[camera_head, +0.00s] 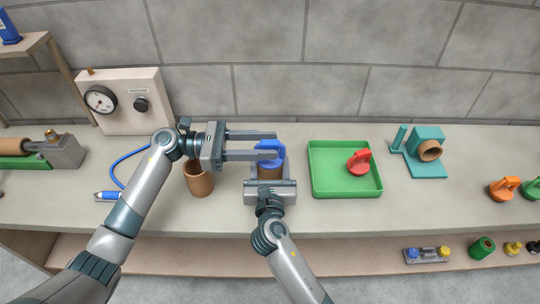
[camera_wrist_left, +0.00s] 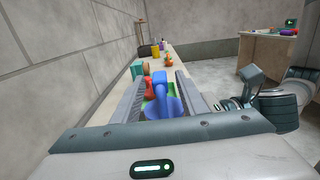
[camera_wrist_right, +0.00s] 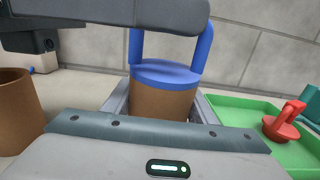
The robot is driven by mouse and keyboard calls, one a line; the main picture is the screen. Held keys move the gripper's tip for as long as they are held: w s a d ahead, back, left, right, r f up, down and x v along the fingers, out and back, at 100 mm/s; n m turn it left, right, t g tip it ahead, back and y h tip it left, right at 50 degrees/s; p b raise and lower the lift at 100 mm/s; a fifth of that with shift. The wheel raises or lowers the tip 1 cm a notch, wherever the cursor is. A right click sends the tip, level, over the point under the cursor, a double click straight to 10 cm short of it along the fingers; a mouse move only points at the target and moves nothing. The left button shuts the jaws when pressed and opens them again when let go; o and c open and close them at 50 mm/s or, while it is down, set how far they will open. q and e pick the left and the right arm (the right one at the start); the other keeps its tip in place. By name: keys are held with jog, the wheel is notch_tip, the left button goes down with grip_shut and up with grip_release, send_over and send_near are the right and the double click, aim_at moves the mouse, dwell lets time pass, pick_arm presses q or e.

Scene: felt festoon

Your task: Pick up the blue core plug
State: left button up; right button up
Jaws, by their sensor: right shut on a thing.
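The blue core plug (camera_head: 268,148) sits in the top of a brown core (camera_head: 270,173), its looped handle upward; it also shows in the right wrist view (camera_wrist_right: 168,72). My right gripper (camera_head: 270,163) is shut on the brown core, fingers on either side of it. My left gripper (camera_head: 279,145) is open, reaching in from the left at the height of the plug's handle. In the left wrist view, the plug (camera_wrist_left: 160,98) stands between the spread fingers, with gaps that look clear on both sides. Whether a finger touches it cannot be told.
A second brown core (camera_head: 199,180) stands left of the held one, below my left gripper. To the right, a green tray (camera_head: 325,185) holds a red plug (camera_head: 359,162). A teal stand (camera_head: 427,152) is farther right. A gauge box (camera_head: 125,103) stands back left.

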pick_arm(q)
jog(key=shift+d, duration=0.85)
jog(key=shift+c, duration=0.3)
grip_shut()
jog(key=shift+r, duration=0.1)
notch_tip(320, 180, up, 10)
dwell(0.3)
